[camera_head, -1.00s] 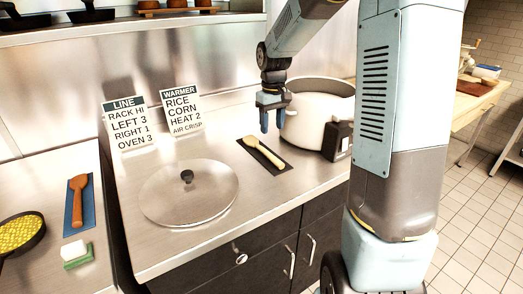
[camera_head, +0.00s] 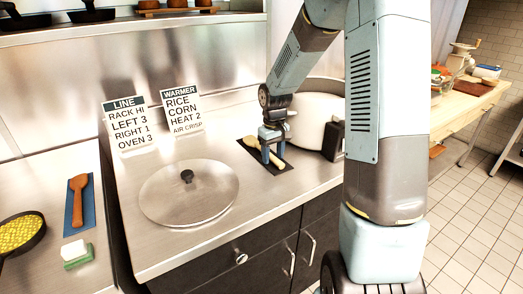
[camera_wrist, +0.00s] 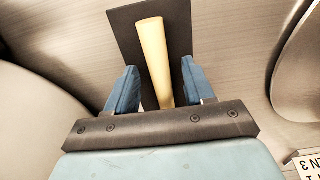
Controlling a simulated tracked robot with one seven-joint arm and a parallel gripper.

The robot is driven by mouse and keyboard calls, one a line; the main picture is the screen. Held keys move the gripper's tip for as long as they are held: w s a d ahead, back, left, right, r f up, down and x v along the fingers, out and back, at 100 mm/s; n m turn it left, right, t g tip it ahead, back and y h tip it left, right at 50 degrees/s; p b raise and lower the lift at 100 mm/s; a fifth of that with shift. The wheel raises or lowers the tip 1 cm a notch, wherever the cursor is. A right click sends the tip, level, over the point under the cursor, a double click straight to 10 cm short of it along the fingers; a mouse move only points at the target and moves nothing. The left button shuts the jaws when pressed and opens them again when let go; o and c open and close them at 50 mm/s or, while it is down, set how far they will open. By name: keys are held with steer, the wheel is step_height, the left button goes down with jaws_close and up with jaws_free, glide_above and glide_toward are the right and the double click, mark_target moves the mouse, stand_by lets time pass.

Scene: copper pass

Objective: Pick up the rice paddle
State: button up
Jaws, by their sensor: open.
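The rice paddle (camera_head: 276,161), pale wood, lies on a dark mat (camera_head: 285,169) beside the warmer pot. My gripper (camera_head: 272,154) is over it and hides its middle in the head view. In the wrist view the paddle (camera_wrist: 154,50) runs lengthwise between the two blue fingers of my gripper (camera_wrist: 158,85), over the dark mat (camera_wrist: 127,22). The fingers are open, one on each side, with a gap to the paddle. Its near end is hidden behind my gripper's body.
The white warmer pot (camera_head: 313,120) stands close to the right of my gripper. Two signs (camera_head: 130,120) lean at the back. Another wooden spoon (camera_head: 77,200) rests on a blue mat at far left.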

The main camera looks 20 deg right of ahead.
steer(key=shift+f, duration=0.1)
jaws_close()
stand_by(0.5)
